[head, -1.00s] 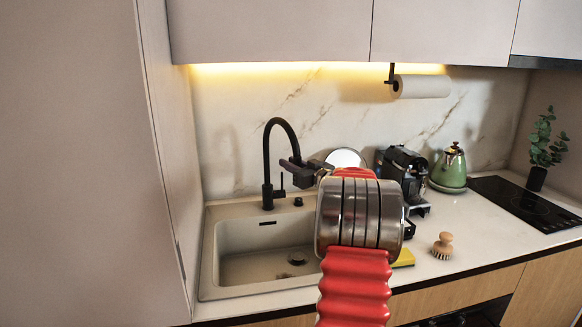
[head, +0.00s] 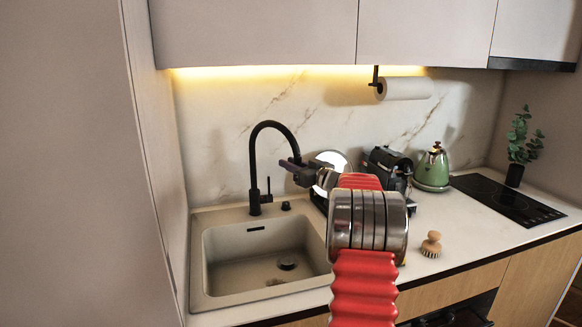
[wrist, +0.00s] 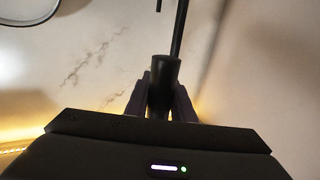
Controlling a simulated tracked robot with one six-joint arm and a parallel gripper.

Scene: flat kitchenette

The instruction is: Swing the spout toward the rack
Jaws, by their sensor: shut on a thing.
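The black faucet's arched spout (head: 268,124) rises behind the sink and bends over to the right in the head view. My gripper (head: 290,164) is shut on the spout's hanging end, level with the middle of the faucet. In the wrist view the dark spout end (wrist: 163,72) sits between my gripper's fingers (wrist: 160,102). The dark rack (head: 318,200) stands right of the sink, with a round shiny plate (head: 330,159) upright at it. My arm hides much of the rack.
The sink (head: 240,262) lies below the spout. A black coffee machine (head: 385,165), a green kettle (head: 432,170) and a wooden brush (head: 431,244) stand to the right. A paper roll (head: 405,88) hangs under the cabinets. A tall panel (head: 75,170) closes the left side.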

